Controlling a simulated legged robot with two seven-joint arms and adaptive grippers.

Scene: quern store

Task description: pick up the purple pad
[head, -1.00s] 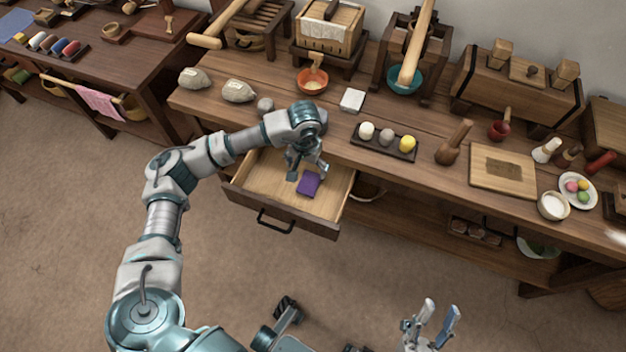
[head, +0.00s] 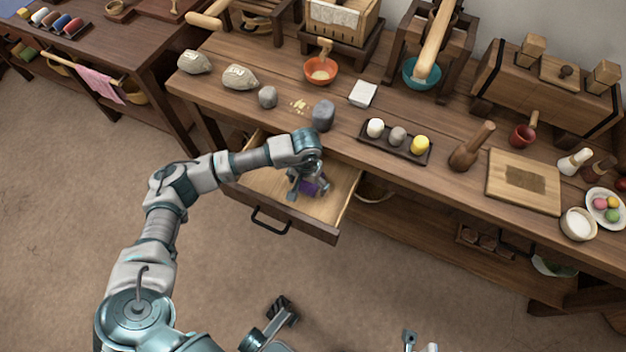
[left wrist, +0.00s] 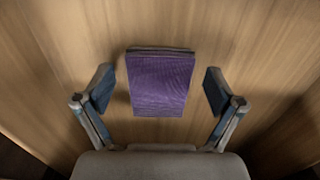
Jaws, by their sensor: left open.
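The purple pad (left wrist: 161,83) lies on the wooden floor of the open drawer (head: 290,222). In the head view the pad (head: 308,187) is mostly hidden behind my left gripper (head: 306,190), which reaches down into the drawer. In the left wrist view my left gripper (left wrist: 160,92) is open, with one finger on each side of the pad. There is a gap between the pad and each finger. Whether the fingertips are at the pad's height is hard to tell. At the bottom edge of the head view, the tips of my right gripper (head: 420,342) show apart.
The drawer's walls and front, with a dark handle (head: 270,222), surround the gripper. Above the drawer, the bench top holds a grey stone (head: 323,115), a dark tray (head: 395,143) with three lumps, and an orange bowl (head: 320,71). The floor in front is clear.

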